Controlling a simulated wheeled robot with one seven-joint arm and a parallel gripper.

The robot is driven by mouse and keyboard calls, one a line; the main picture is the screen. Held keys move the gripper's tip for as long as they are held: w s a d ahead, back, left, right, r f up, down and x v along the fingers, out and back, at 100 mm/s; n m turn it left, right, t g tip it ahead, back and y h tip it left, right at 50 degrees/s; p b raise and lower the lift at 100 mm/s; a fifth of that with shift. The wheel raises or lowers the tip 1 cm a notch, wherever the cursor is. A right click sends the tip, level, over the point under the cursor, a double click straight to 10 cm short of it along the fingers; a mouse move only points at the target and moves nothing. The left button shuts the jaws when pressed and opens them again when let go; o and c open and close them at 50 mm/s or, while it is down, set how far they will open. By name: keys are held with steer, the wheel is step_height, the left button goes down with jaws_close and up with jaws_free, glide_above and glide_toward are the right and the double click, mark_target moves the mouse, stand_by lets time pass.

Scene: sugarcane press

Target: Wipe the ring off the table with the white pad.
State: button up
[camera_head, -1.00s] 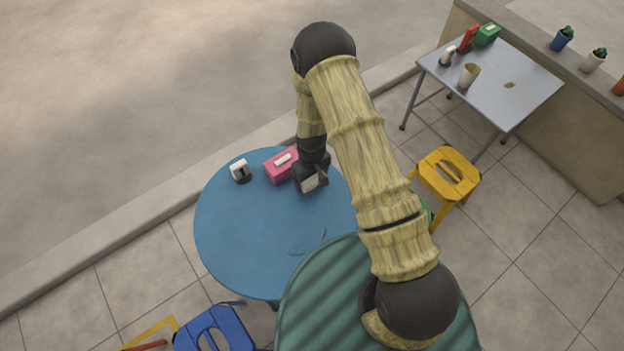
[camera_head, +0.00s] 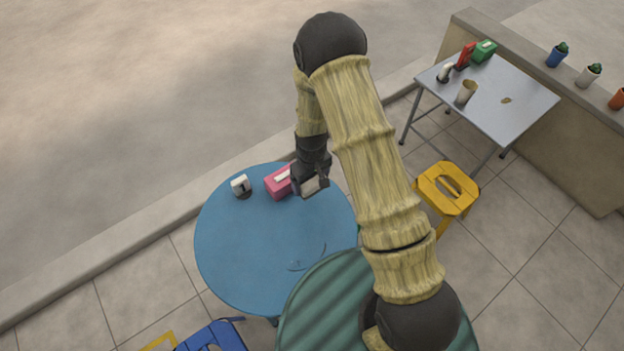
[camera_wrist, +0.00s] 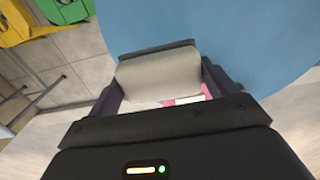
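The ring (camera_head: 308,256) is a faint, thin dark curve on the blue round table (camera_head: 235,255), near its right front part. My gripper (camera_head: 314,187) is over the back right of the table, beside the pink box. In the wrist view, the white pad (camera_wrist: 160,76) sits between the two fingers of my gripper (camera_wrist: 158,84), which look shut on it. The pad appears above the tabletop; its gap from the surface is hard to judge. The ring cannot be made out in the wrist view.
A pink tissue box (camera_head: 278,184) and a small white-and-dark holder (camera_head: 241,186) stand at the table's back. A green ribbed round surface (camera_head: 325,300) covers the front right. Blue (camera_head: 212,337) and yellow (camera_head: 447,188) stools stand nearby. A grey table (camera_head: 500,95) stands back right.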

steer(key=c, duration=0.3)
steer(key=w+d+r+m, duration=0.4)
steer(key=d+r+m, duration=0.2)
steer(key=d+r, duration=0.4)
steer(key=d, duration=0.3)
steer(key=shift+d+m, duration=0.35)
steer(key=shift+m, duration=0.05)
steer(key=shift+w+a, duration=0.1)
